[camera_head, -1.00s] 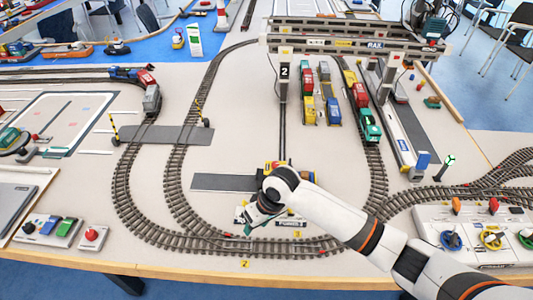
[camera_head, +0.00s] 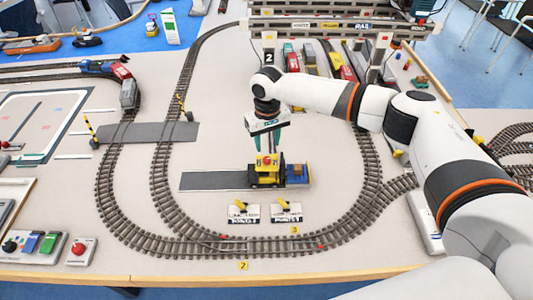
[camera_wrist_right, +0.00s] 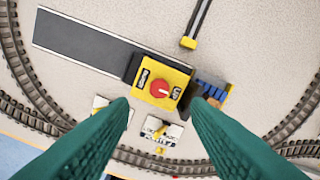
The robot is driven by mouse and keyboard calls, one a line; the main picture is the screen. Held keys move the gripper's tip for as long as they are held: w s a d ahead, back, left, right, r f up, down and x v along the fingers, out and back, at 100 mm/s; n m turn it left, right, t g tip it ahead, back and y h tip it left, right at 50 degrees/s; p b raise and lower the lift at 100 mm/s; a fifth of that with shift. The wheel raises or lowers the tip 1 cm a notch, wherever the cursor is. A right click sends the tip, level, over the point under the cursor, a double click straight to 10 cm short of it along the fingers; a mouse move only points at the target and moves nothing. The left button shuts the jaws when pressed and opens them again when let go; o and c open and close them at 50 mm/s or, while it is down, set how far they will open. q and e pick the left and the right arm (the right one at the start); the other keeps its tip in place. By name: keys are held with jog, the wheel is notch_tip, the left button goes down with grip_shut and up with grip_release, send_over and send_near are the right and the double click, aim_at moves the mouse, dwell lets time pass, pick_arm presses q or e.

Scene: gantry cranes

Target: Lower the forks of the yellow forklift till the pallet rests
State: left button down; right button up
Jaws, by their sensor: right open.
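The yellow forklift (camera_head: 265,171) stands at the right end of a dark grey strip (camera_head: 213,180). In the right wrist view its yellow top (camera_wrist_right: 161,84) carries a red round knob (camera_wrist_right: 161,88) between two dark labels, one reading "UP". A blue pallet (camera_head: 298,174) with a brown load is at its right side; whether it touches the ground is too small to tell. My right gripper (camera_head: 266,147) points down just above the forklift, open and empty. Its green fingers (camera_wrist_right: 159,108) straddle the view of the knob. My left gripper is not in view.
A railway track (camera_head: 250,246) loops around the forklift. Two small lever boxes (camera_head: 243,212) stand in front of it. The gantry crane (camera_head: 330,25) stands behind, with train wagons under it. Push-button boxes (camera_head: 82,250) sit at the front left.

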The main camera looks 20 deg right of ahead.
aim_at(267, 158)
notch_tip(267, 158, down, 7)
jog(key=shift+r, duration=0.1)
dwell(0.3)
grip_shut()
jog(key=shift+n+p, duration=0.35)
jog(key=shift+n, duration=0.05)
jog(key=n, duration=0.3)
jog(key=shift+n+p, duration=0.3)
jog(key=shift+n, duration=0.1)
jog(key=n, duration=0.6)
jog(key=shift+w, duration=0.1)
